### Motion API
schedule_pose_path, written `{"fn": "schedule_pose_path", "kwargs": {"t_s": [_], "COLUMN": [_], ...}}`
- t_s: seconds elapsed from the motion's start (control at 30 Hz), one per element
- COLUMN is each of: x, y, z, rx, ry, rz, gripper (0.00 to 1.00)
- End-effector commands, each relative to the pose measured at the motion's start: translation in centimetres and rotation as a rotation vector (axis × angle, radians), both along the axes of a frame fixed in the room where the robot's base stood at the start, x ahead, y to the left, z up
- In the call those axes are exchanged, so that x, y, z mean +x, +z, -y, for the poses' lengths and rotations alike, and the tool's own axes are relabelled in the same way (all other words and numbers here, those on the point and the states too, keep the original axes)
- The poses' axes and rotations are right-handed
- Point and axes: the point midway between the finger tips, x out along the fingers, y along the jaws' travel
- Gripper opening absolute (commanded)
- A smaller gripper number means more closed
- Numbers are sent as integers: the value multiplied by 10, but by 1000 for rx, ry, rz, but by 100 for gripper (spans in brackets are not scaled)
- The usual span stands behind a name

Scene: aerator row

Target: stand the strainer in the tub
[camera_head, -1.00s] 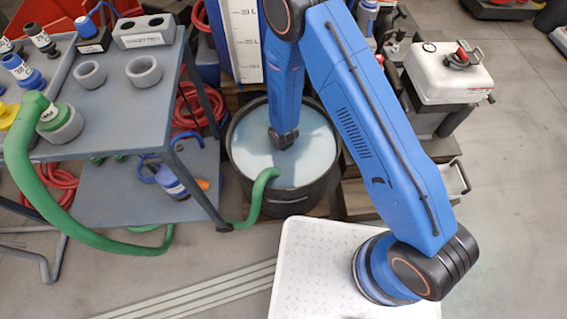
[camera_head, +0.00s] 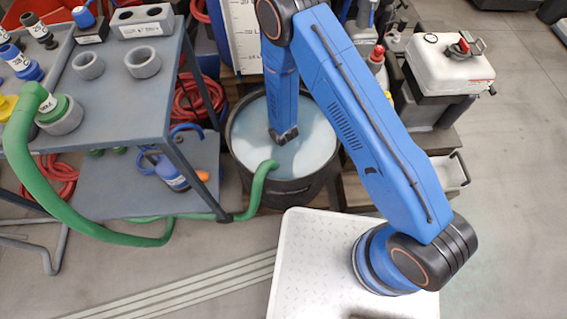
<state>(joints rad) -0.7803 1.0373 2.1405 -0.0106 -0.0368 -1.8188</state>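My arm's end hangs over the liquid. The dark wrist joint shows above the surface, but my gripper's fingers do not show. A green hose (camera_head: 95,230) runs from a grey ring holder on the cart, loops near the floor, and bends over the tub's near rim. Its end in the tub is hidden by the cloudy liquid or my arm. I cannot make out the strainer.
A grey cart (camera_head: 125,105) with ring holders and bottles stands at left, close to the tub. A white board with scale marks (camera_head: 243,35) rises behind the tub. A white canister (camera_head: 450,62) stands on a dark stand at right. The floor at right is free.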

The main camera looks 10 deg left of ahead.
Motion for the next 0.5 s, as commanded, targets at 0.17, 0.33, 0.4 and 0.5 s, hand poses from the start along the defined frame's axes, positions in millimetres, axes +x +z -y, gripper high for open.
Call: {"fn": "schedule_pose_path", "kwargs": {"t_s": [0.17,0.33,0.4,0.5], "x": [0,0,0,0], "y": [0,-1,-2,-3], "z": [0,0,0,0], "rx": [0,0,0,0], "ry": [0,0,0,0], "rz": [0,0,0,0], "gripper": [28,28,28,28]}}
